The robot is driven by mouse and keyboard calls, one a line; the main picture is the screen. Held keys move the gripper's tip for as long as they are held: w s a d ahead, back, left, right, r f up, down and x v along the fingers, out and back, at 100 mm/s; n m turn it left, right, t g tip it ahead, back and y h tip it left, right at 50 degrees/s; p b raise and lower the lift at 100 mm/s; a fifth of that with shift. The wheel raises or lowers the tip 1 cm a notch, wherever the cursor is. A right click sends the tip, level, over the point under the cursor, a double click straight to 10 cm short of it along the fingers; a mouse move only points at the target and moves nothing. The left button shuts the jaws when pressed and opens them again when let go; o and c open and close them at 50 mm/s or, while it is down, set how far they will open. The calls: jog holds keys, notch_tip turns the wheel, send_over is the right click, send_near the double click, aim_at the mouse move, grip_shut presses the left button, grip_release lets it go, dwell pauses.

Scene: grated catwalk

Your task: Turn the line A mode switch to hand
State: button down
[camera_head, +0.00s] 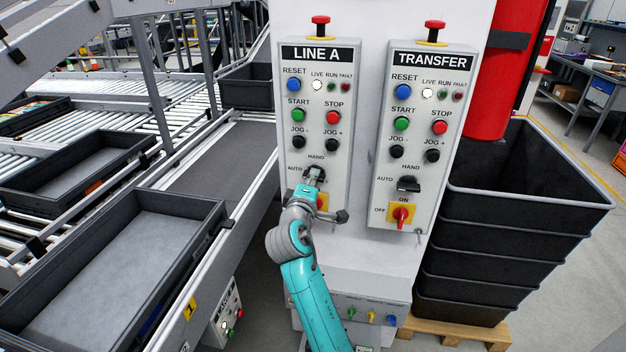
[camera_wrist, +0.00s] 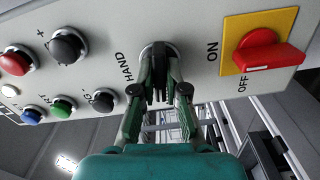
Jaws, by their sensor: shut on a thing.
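The LINE A panel (camera_head: 318,120) faces me. Its black mode switch (camera_head: 315,171) sits low on the panel, with AUTO to its left and HAND above it. My gripper (camera_head: 312,182) is at this switch from below and in front. In the wrist view, the fingers of my gripper (camera_wrist: 157,92) are closed on both sides of the black knob (camera_wrist: 158,55). The HAND label (camera_wrist: 124,70) is just left of the knob; AUTO is hidden there. The fingers cover part of the knob, so I cannot tell exactly which mark it points to.
A red rotary switch on a yellow plate (camera_wrist: 258,45) is close to the right of my gripper in the wrist view. The TRANSFER panel (camera_head: 424,130) stands to the right. Stacked black crates (camera_head: 510,230) are beyond it. A conveyor with trays (camera_head: 120,250) runs at left.

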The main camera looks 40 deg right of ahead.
jog(key=shift+m, duration=7.9)
jog(key=c, duration=1.2)
grip_release()
jog(key=v, duration=1.2)
